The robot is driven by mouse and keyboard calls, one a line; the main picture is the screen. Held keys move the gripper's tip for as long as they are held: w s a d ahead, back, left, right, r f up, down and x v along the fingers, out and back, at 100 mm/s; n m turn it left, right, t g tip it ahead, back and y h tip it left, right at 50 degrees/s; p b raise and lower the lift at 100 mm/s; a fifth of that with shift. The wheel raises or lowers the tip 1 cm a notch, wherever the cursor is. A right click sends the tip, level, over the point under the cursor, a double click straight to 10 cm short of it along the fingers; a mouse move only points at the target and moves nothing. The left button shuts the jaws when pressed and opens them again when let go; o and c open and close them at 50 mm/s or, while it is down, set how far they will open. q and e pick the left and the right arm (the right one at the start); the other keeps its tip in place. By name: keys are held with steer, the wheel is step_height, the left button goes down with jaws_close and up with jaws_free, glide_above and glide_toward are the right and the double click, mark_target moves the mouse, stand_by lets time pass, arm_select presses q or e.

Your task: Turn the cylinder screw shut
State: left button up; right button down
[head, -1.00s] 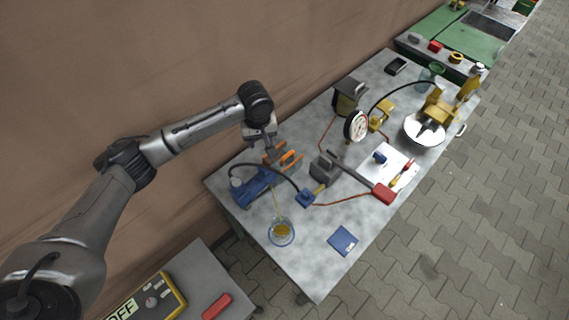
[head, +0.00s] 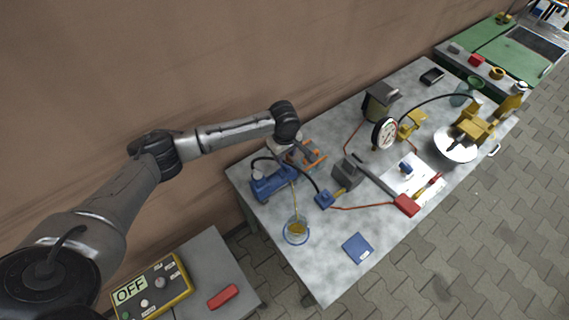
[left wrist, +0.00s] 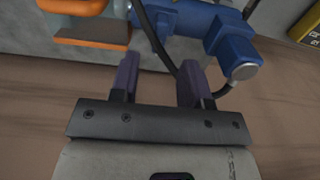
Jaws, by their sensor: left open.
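A blue cylinder (head: 272,185) lies at the near left end of the grey workbench. It also shows at the top of the left wrist view (left wrist: 190,18), with a round blue end part (left wrist: 238,62) at the right. I cannot tell which part is its screw. My left gripper (head: 298,154) is above the bench's wall-side edge, close behind the cylinder. In the left wrist view its two fingers (left wrist: 158,75) are apart, with nothing clamped between them. A black hose (left wrist: 158,38) passes across near the fingertips; I cannot tell whether it touches them.
Orange-handled parts (head: 314,156) stand close beside the gripper. A panel reading OFF (head: 150,289) is at lower left.

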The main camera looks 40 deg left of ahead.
mark_target(284, 164)
arm_select(q)
steer(key=shift+f+b, duration=0.4)
steer(key=shift+f, duration=2.45)
jaws_close()
